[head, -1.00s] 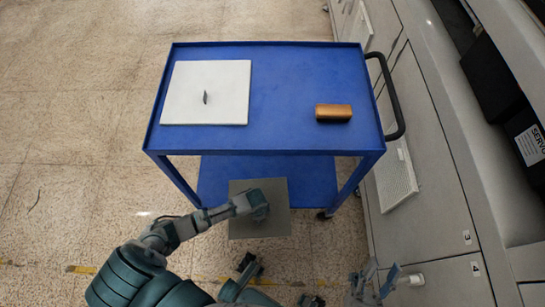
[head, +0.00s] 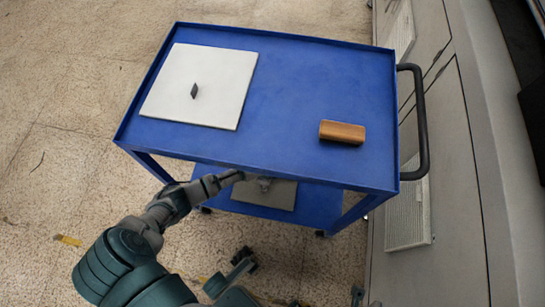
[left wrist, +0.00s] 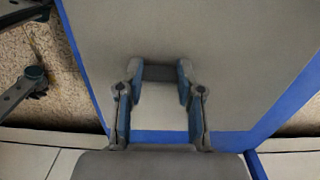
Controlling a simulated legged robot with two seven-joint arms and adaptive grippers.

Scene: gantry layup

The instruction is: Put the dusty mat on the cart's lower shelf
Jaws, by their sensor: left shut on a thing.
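The grey mat (head: 270,199) is a flat square piece, over the cart's blue lower shelf (head: 318,204) and partly under the top shelf. My left gripper (head: 264,184) reaches in below the front edge of the top shelf and is shut on the mat. In the left wrist view the fingers (left wrist: 160,82) close on a dark grip piece, with the mat (left wrist: 230,45) spread around it. Blue shelf shows along the mat's left and lower sides. Whether the mat rests on the shelf or hangs just above it I cannot tell.
The cart's blue top shelf (head: 275,95) carries a white square panel (head: 215,75) with a dark tab and a brown block (head: 342,132). A black handle (head: 421,125) is on the right. Grey cabinets (head: 455,210) stand close at right; the floor at left is clear.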

